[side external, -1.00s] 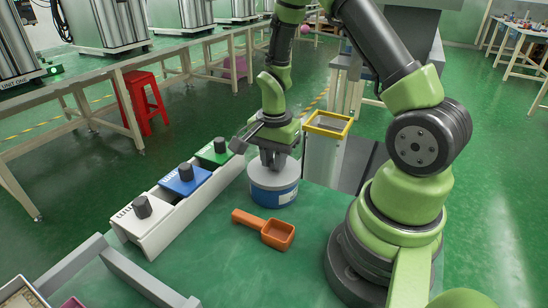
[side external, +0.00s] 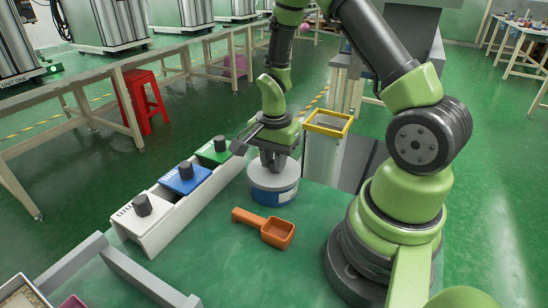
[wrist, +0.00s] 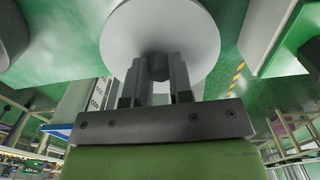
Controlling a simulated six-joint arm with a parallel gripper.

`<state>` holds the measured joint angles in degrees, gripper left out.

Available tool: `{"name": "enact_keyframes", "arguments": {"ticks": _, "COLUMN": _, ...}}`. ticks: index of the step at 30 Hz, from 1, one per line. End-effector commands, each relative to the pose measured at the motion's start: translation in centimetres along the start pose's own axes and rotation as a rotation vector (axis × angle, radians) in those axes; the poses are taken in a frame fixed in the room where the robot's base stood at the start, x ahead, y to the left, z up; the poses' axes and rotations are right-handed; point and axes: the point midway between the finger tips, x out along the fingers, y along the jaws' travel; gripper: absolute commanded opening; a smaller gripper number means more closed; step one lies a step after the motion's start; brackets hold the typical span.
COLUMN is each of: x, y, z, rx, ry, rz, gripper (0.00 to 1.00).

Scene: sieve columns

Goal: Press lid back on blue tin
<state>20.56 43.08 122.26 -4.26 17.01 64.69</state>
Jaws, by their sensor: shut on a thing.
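The blue tin (side external: 274,195) stands upright on the green table, with a blue band round its side. Its pale grey lid (side external: 258,175) sits on its top; whether it is fully seated I cannot tell. My gripper (side external: 273,164) points down above the tin and is shut on the lid's dark knob. In the wrist view, the lid (wrist: 190,25) is a round grey disc, and the fingers of my gripper (wrist: 157,75) close on the knob (wrist: 157,66) at its middle. The tin's body is hidden behind the lid there.
An orange scoop (side external: 276,232) lies just in front of the tin. To the left is a long white rack (side external: 150,232) with white, blue and green knobbed lids. A yellow-rimmed bin (side external: 328,124) stands behind right. Table around the scoop is clear.

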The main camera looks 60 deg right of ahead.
Motion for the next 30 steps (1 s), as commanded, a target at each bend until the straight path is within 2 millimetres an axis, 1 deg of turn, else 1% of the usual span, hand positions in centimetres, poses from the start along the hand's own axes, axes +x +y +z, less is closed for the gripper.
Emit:
{"name": "enact_keyframes", "arguments": {"ticks": 17, "x": 0.3, "y": -0.02, "z": -0.01, "rx": 0.0, "ry": 0.0, "rz": -0.001, "gripper": 0.0}}
{"name": "enact_keyframes", "arguments": {"ticks": 18, "x": 0.3, "y": -0.02, "z": -0.01, "rx": 0.0, "ry": 0.0, "rz": -0.001, "gripper": 0.3}}
{"name": "enact_keyframes", "arguments": {"ticks": 21, "x": 0.3, "y": -0.02, "z": -0.01, "rx": 0.0, "ry": 0.0, "rz": -0.001, "gripper": 0.5}}
{"name": "enact_keyframes", "arguments": {"ticks": 26, "x": 0.3, "y": -0.01, "z": -0.01, "rx": 0.0, "ry": 0.0, "rz": -0.001, "gripper": 0.5}}
{"name": "enact_keyframes", "arguments": {"ticks": 27, "x": 0.3, "y": -0.01, "z": 0.0, "rx": 0.0, "ry": 0.0, "rz": -0.001, "gripper": 0.53}}
{"name": "enact_keyframes", "arguments": {"ticks": 29, "x": 0.3, "y": -0.01, "z": -0.01, "rx": 0.0, "ry": 0.0, "rz": -0.001, "gripper": 0.67}}
{"name": "enact_keyframes", "arguments": {"ticks": 30, "x": 0.3, "y": -0.01, "z": 0.0, "rx": 0.0, "ry": 0.0, "rz": -0.001, "gripper": 0.76}}
